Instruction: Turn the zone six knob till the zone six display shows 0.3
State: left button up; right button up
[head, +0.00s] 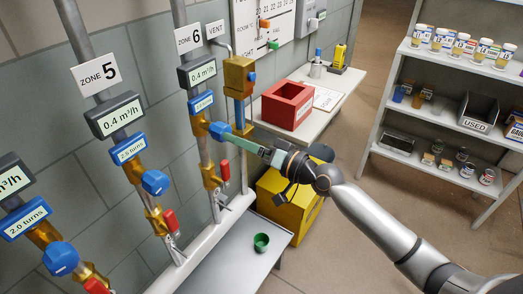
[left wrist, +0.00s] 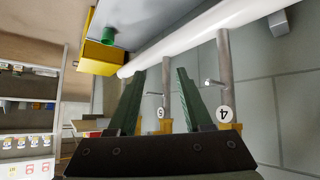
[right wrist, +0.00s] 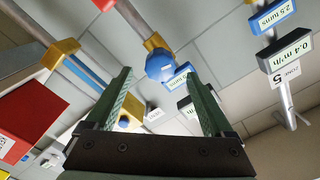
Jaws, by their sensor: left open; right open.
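The zone six knob (head: 219,130) is blue and sits on a brass valve under the zone six sign (head: 188,38). The zone six display (head: 202,74) reads 0.4 m³/h. The blue turns label (head: 201,103) below it is too small to read. My right gripper (head: 229,136) reaches the knob from the right. In the right wrist view the knob (right wrist: 160,65) lies between the open fingers in the picture, near their tips; I cannot tell if they touch it. My left gripper (left wrist: 161,72) is open and empty, seen only in the left wrist view, facing lower pipes.
The zone five display (head: 115,116) and knob (head: 155,182) are left of zone six. A brass vent valve (head: 239,77) stands close on the right. A red box (head: 288,103) is on the bench; a green cup (head: 261,242) is on a low grey surface.

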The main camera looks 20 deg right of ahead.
pick_arm(q)
jog(key=shift+w+d+b, duration=0.35)
jog(key=shift+d+b, duration=0.05)
jog(key=shift+b, duration=0.1)
pick_arm(e)
jog(key=v, duration=0.6)
jog(key=shift+s, duration=0.2)
jog(key=shift+d, duration=0.15)
pick_arm(q)
jog(key=s+a+r+p, duration=0.2)
jog(key=a+r+p, duration=0.1)
jog(key=r+p, duration=0.5)
jog(key=p, duration=0.3)
jog(key=shift+a+n+y, duration=0.2)
jog(key=shift+n+y, duration=0.1)
jog(key=shift+y, duration=0.1)
pick_arm(e)
jog(key=s+a+f+n+g+h, duration=0.2)
jog(key=s+f+h, duration=0.1)
jog(key=s+f, duration=0.7)
jog(key=s+a+f+n+g+h, duration=0.1)
jog(key=s+f+n+g+h, duration=0.1)
jog(key=s+f, duration=0.9)
jog(key=s+g+h, duration=0.1)
jog(key=h, duration=0.1)
jog(key=shift+a+f+g+h, duration=0.3)
jog(key=shift+a+f, duration=0.05)
